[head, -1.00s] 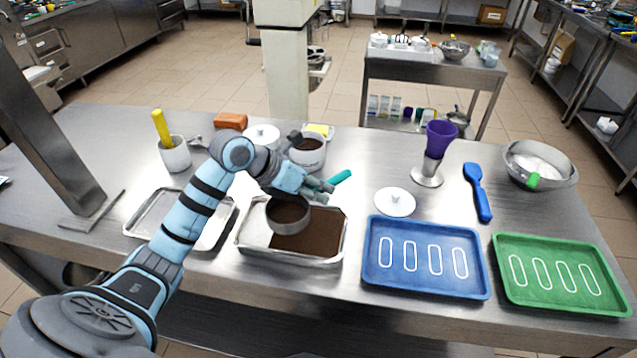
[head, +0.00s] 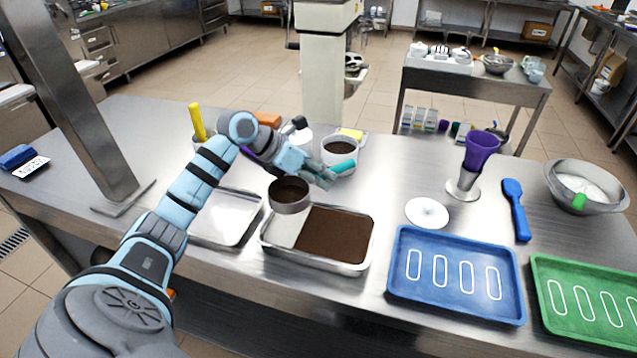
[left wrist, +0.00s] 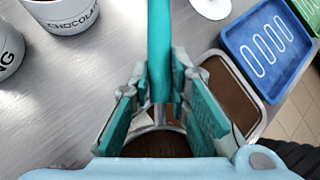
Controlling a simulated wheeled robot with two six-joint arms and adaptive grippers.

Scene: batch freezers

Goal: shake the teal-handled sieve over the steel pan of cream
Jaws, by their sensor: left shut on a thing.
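My left gripper (head: 322,176) is shut on the teal handle of the sieve (head: 343,166). The sieve's round metal bowl (head: 290,196) holds brown powder and hangs above the back left part of the steel pan (head: 318,266). The pan's right and middle surface is covered in brown powder (head: 338,234); a pale strip of cream (head: 286,230) shows at its left. In the left wrist view, the teal handle (left wrist: 159,45) runs between the fingers, with the bowl (left wrist: 157,145) below, partly hidden by my gripper. My right gripper is out of view.
An empty steel tray (head: 226,220) lies left of the pan, a blue tray (head: 457,310) right of it. A chocolate tub (head: 340,160) stands behind. A white lid (head: 427,212), purple-topped steel stand (head: 480,152) and blue spatula (head: 515,208) are farther right.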

